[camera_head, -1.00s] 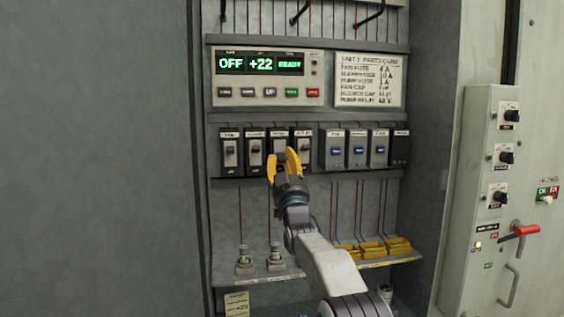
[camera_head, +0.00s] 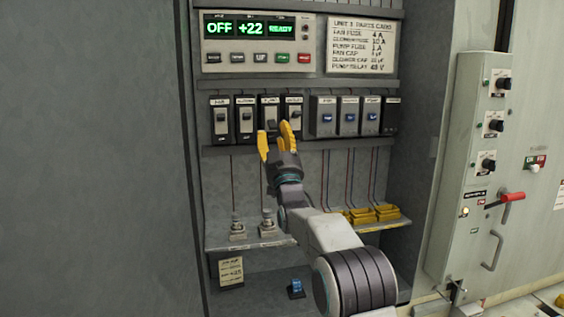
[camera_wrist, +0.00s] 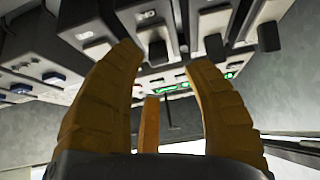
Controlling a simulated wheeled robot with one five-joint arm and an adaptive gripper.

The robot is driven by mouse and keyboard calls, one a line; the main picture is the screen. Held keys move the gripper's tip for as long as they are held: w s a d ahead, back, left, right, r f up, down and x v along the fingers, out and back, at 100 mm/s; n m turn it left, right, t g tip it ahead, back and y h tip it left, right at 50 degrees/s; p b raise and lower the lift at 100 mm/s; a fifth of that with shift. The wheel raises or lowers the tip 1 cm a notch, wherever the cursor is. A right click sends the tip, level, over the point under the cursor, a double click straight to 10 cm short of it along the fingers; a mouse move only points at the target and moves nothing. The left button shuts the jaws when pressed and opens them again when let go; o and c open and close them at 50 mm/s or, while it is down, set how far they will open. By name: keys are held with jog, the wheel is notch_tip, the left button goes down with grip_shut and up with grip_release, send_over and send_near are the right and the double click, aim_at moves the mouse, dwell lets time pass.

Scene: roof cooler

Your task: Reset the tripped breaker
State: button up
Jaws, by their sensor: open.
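A row of dark breakers (camera_head: 246,120) with grey faces and black levers sits on a rail under the display panel. Their levers differ slightly in height, but I cannot tell which one is tripped. My gripper (camera_head: 275,138) is open, with its yellow fingers just in front of the lower part of the third and fourth breakers from the left, partly hiding them. In the wrist view the spread fingers (camera_wrist: 163,65) point at the breaker row, with a black lever (camera_wrist: 158,52) between the tips. Nothing is held, and I see no clear contact.
The display (camera_head: 258,40) reads OFF, +22, READY. Grey fuse holders (camera_head: 347,117) with blue parts stand right of the breakers. Below, a shelf (camera_head: 255,243) carries cylindrical parts and yellow trays (camera_head: 375,214). A red-handled lever (camera_head: 511,197) juts from the right cabinet.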

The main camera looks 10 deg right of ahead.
jog(key=v, duration=0.8)
jog(key=shift+s+f, duration=0.2)
jog(key=shift+s, duration=0.1)
jog(key=shift+f, duration=0.1)
